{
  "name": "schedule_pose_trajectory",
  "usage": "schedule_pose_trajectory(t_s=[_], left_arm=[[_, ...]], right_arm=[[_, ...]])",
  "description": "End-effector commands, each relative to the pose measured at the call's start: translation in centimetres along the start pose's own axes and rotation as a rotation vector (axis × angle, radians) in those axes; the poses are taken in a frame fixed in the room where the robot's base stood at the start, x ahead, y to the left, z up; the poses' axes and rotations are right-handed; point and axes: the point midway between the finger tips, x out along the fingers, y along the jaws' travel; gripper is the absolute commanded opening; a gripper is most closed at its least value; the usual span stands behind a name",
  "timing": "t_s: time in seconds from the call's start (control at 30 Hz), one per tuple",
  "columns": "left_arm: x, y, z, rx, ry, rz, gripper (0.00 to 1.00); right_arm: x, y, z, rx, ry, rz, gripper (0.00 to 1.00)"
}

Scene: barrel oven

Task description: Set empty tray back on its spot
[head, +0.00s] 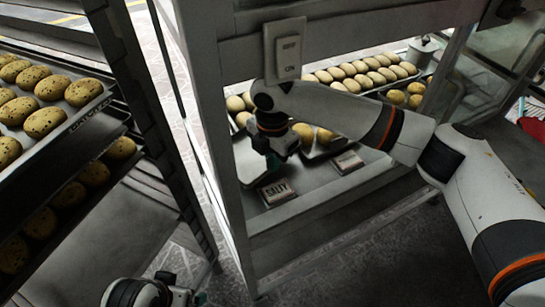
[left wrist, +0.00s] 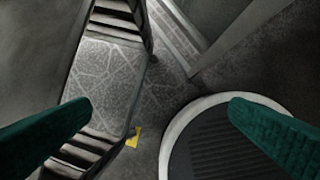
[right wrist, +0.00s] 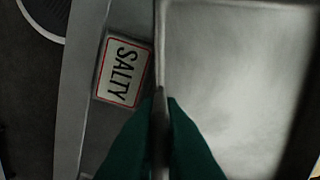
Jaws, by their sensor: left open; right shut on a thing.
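The empty tray (right wrist: 240,80) is a bare grey metal tray in the right wrist view. My right gripper (right wrist: 160,105) is shut on its rim, with one finger on each side. In the head view, the right gripper (head: 276,162) is over the counter, behind the "SALTY" label (head: 278,192). A pale part of the tray (head: 248,160) shows left of it; the arm hides some. The label (right wrist: 122,72) lies just outside the rim in the right wrist view. My left gripper (left wrist: 165,125) is open and empty above the floor, low in the head view.
Trays of round buns (head: 360,74) stand behind on the counter, close to the right gripper. A second label (head: 347,162) is to the right. A rack of speckled buns (head: 45,120) stands at left. A metal post (head: 205,110) rises left of the counter.

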Motion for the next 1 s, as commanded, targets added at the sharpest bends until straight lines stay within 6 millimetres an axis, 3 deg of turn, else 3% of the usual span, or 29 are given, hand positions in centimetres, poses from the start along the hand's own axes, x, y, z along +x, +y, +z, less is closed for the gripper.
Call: schedule_pose_trajectory(t_s=[0.4,0.57,1.0], left_arm=[[1.3,0.0,-0.1,0.001,0.012,-0.001,1.0],[1.6,0.0,0.1,0.001,0.009,-0.001,1.0],[0.8,-0.2,0.1,0.0,0.002,-0.004,1.0]], right_arm=[[0.6,0.0,0.1,0.0,-0.002,0.0,0.0],[0.6,0.0,0.0,-0.001,-0.001,0.0,0.29],[0.2,0.0,0.0,-0.001,0.001,-0.001,0.29]])
